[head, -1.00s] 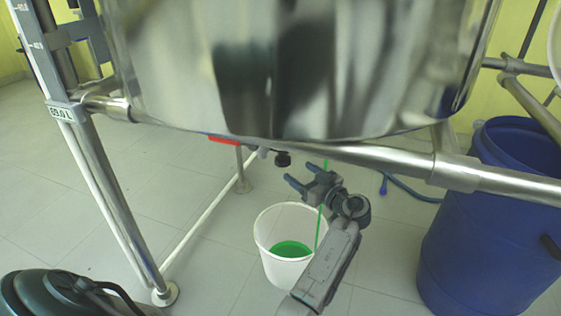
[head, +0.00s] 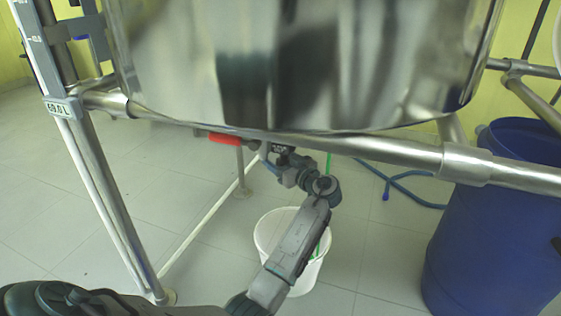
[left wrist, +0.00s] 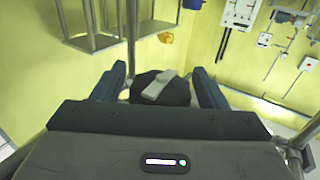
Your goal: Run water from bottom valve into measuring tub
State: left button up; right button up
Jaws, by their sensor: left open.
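The steel tank (head: 300,60) fills the top of the head view. Under its rim is a red lever handle (head: 232,143), with dark valve fittings right of it. A thin green stream (head: 329,163) comes down right of my gripper, and part of it shows again at the white tub (head: 268,232). My arm hides the liquid level. My left gripper (head: 274,163) is open just below the valve fittings. In the left wrist view, its fingers (left wrist: 160,76) stand either side of a dark round part with a grey tab (left wrist: 158,88); contact cannot be told.
A blue barrel (head: 490,225) stands at right, with a blue hose (head: 405,185) on the floor beside it. The steel frame rail (head: 400,152) crosses above my gripper. A frame leg (head: 115,200) stands at left.

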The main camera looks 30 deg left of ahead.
pick_arm(q)
jog(key=c, duration=1)
jog(key=shift+m+t+h, duration=0.6)
jog(key=shift+m+t, duration=0.4)
jog(key=shift+t, duration=0.5)
jog(key=shift+w+d+m+t+h+p, duration=0.1)
jog(key=shift+w+m+t+h+p, duration=0.1)
jog(key=shift+m+t+h+p, duration=0.45)
jog(key=shift+t+b, duration=0.25)
jog(key=shift+b, duration=0.05)
jog(key=o, duration=1)
jog(key=shift+d, duration=0.1)
